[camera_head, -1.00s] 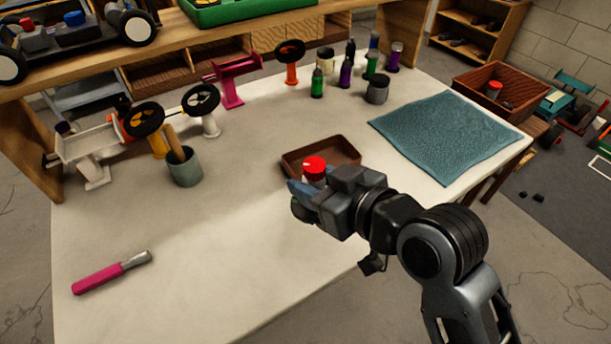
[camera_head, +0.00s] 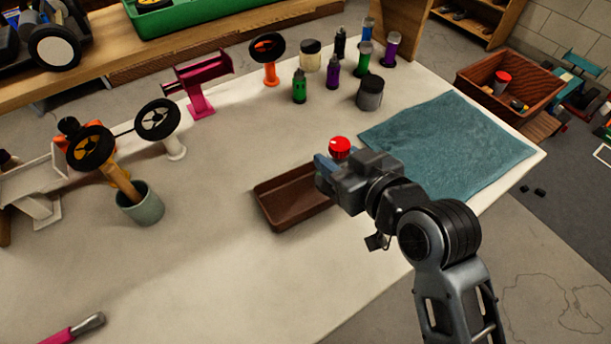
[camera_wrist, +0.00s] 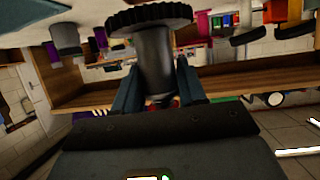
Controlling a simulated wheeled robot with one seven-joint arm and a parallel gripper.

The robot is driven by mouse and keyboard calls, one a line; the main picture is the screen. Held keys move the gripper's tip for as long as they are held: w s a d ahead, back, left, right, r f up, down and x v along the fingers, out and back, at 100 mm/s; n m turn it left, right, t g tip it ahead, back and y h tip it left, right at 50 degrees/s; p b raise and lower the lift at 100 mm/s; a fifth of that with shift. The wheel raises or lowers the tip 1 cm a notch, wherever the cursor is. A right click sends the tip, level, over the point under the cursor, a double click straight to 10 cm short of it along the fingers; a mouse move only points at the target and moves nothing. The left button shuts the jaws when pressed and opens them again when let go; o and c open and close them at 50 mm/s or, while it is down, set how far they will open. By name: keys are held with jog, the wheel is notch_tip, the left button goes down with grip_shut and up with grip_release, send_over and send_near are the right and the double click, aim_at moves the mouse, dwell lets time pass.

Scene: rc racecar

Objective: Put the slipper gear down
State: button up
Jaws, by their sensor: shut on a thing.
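My gripper (camera_head: 326,172) is shut on the slipper gear, whose red top (camera_head: 340,146) shows above the fingers in the head view. In the wrist view the fingers (camera_wrist: 156,88) close around its dark shaft, and a wide black toothed disc (camera_wrist: 150,17) sits at one end. A little red shows between the fingers. The gripper appears over or beside the right end of the brown tray (camera_head: 262,208) on the table. The toothed end is hidden in the head view, so I cannot tell its height above the table.
A teal mat (camera_head: 450,150) lies right of my gripper. Several bottles and a grey jar (camera_head: 370,92) stand behind. A grey-green cup (camera_head: 140,203) and wheel stands (camera_head: 157,120) are at left. The tray looks empty; the table in front of it is clear.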

jog(key=shift+w+a+f, duration=0.2)
jog(key=shift+a+f, duration=0.85)
jog(key=shift+f, duration=0.2)
jog(key=shift+w+a+f, duration=0.15)
jog(key=shift+a+f, duration=0.85)
jog(key=shift+f, duration=0.3)
jog(key=shift+w+a+f, duration=0.2)
jog(key=shift+a+f, duration=0.85)
jog(key=shift+f, duration=0.2)
jog(key=shift+f, duration=0.2)
jog(key=o, duration=1.1)
jog(key=shift+r, duration=0.25)
jog(key=v, duration=1.2)
jog(key=shift+f, duration=0.1)
